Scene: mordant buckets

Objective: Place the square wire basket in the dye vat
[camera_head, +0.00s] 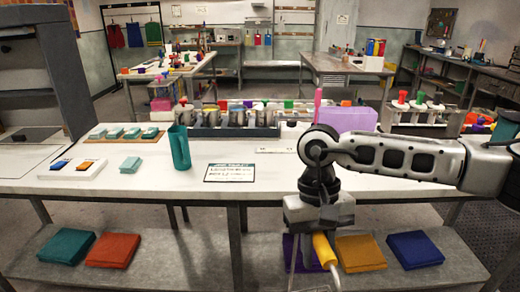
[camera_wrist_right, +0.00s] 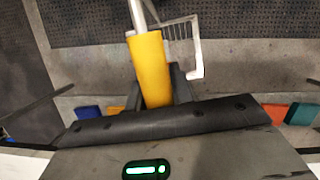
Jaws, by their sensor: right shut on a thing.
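My right gripper (camera_head: 322,228) points down in front of the white table's front edge. It is shut on a yellow handle (camera_head: 325,250), which also shows between the fingers in the right wrist view (camera_wrist_right: 148,65). A metal rod runs on from the handle. A pale wire frame with thin bars, apparently the square wire basket (camera_wrist_right: 199,48), shows beside it in the right wrist view. In the head view only thin parts of it show at the bottom edge. I cannot make out a dye vat for certain. My left gripper is not in view.
The white table (camera_head: 285,175) holds a teal cup (camera_head: 180,148), a written card (camera_head: 229,172), a rack of jars (camera_head: 235,128) and a purple box (camera_head: 345,118). Folded cloths, including a red one (camera_head: 113,250), lie on the shelf below. The table's front middle is mostly bare.

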